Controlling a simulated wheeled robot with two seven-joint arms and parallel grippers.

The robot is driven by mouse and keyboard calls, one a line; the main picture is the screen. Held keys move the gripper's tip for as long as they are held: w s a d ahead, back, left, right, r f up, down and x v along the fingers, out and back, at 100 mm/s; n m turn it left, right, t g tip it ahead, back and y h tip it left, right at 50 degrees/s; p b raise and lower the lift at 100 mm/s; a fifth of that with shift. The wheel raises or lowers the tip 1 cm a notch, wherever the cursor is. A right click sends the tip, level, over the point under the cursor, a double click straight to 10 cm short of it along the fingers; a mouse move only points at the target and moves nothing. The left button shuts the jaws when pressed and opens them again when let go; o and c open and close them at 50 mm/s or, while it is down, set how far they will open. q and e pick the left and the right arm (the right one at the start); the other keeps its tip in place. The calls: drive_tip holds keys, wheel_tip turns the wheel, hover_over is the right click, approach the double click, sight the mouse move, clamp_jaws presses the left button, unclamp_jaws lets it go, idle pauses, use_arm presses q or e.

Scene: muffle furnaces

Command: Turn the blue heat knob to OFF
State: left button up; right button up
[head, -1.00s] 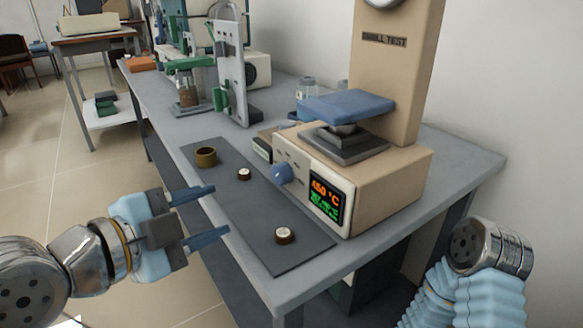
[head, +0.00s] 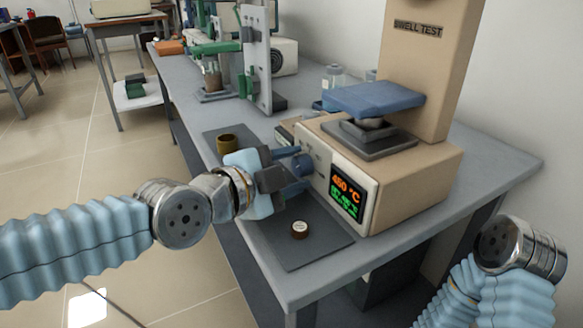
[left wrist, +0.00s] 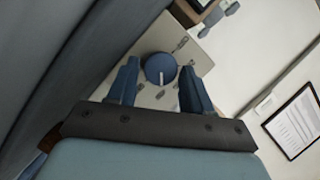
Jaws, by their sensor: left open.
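The blue heat knob (head: 303,164) is on the pale front panel of the beige unit, partly hidden by my left gripper in the head view. In the left wrist view the knob (left wrist: 160,68) is a round blue dial with a white pointer line toward the picture's bottom. My left gripper (head: 300,169) is open at the panel. In the left wrist view its two fingers (left wrist: 158,74) stand on either side of the knob, with gaps showing; I cannot tell how deep they reach. The panel lettering is too small to read. My right gripper is out of view.
An orange and green display (head: 346,191) reading 450 °C is right of the knob. A blue plate (head: 373,98) sits above the beige unit. A dark mat (head: 325,243) holds a brass cup (head: 227,144) and a small round weight (head: 299,230). A clipboard (left wrist: 294,122) shows in the wrist view.

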use_arm(q)
drive_tip(key=c, duration=0.8)
drive_tip(key=shift+w+f+n+b, duration=0.15)
drive_tip(key=shift+n+b, duration=0.25)
drive_tip(key=shift+b, duration=0.45)
drive_tip(key=n+g+b, duration=0.1)
drive_tip(key=b, duration=0.1)
drive_tip(key=shift+b, duration=0.35)
drive_tip(key=shift+w+n+g+b, duration=0.1)
drive_tip(key=shift+n+g+b, duration=0.5)
drive_tip(key=shift+n+b, duration=0.35)
drive_tip(key=shift+a+r+n+g+h+b, duration=0.1)
drive_tip(key=shift+r+n+g+h+b, duration=0.2)
drive_tip(key=shift+n+g+b, duration=0.25)
